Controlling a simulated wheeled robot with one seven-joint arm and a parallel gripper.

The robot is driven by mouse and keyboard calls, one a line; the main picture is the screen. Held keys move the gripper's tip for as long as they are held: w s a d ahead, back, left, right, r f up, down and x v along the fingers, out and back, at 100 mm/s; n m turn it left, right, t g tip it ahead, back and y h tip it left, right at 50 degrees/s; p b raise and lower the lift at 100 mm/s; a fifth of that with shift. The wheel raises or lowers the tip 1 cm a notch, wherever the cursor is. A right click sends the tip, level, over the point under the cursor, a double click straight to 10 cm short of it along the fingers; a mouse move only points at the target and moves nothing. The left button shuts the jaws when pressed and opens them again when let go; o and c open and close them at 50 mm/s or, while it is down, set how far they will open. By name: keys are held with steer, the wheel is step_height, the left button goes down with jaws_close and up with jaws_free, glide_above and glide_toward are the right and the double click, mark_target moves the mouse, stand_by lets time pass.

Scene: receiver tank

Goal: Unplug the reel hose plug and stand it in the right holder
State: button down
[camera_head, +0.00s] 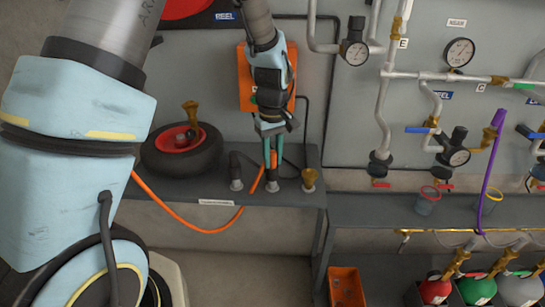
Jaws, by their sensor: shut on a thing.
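My gripper (272,160) points down over the low grey bench and its teal fingers are shut on the reel hose plug (273,158), a small orange piece between the fingertips. The orange hose (205,230) runs from the left, dips in front of the bench and rises to the plug. The plug is above a grey fitting (272,186) on the bench; I cannot tell whether it is seated in it. A brass fitting (309,180) stands to the right, and a dark elbow fitting (236,184) to the left. The fingers hide part of the plug.
A black tyre-like ring (182,160) with a red hub and brass fitting sits left on the bench (205,191). An orange box (245,80) is on the wall behind my gripper. Pipes and gauges (459,52) fill the right wall, and a purple hose (487,180) hangs there.

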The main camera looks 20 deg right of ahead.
steer(key=shift+s+a+f, duration=0.1)
steer(key=shift+f, duration=0.2)
steer(key=c, duration=0.6)
jaws_free()
steer(key=shift+a+f, duration=0.1)
steer(key=shift+f, duration=0.1)
steer(key=shift+r, duration=0.1)
steer(key=r, duration=0.4)
steer(key=r+b, duration=0.1)
steer(key=r, duration=0.2)
steer(key=r+b, duration=0.1)
steer(key=r, duration=0.3)
steer(key=shift+d+r, duration=0.3)
steer(key=shift+d, duration=0.05)
steer(key=s+a+f, duration=0.1)
steer(key=a, duration=0.9)
steer(key=s+a+f+m+t, duration=0.1)
steer(key=a, duration=0.9)
steer(key=s+a+f+m, duration=0.1)
steer(key=a+f, duration=0.1)
steer(key=a, duration=0.8)
steer(key=shift+s+a+t, duration=0.25)
steer(key=shift+s+t, duration=0.05)
steer(key=shift+s, duration=0.05)
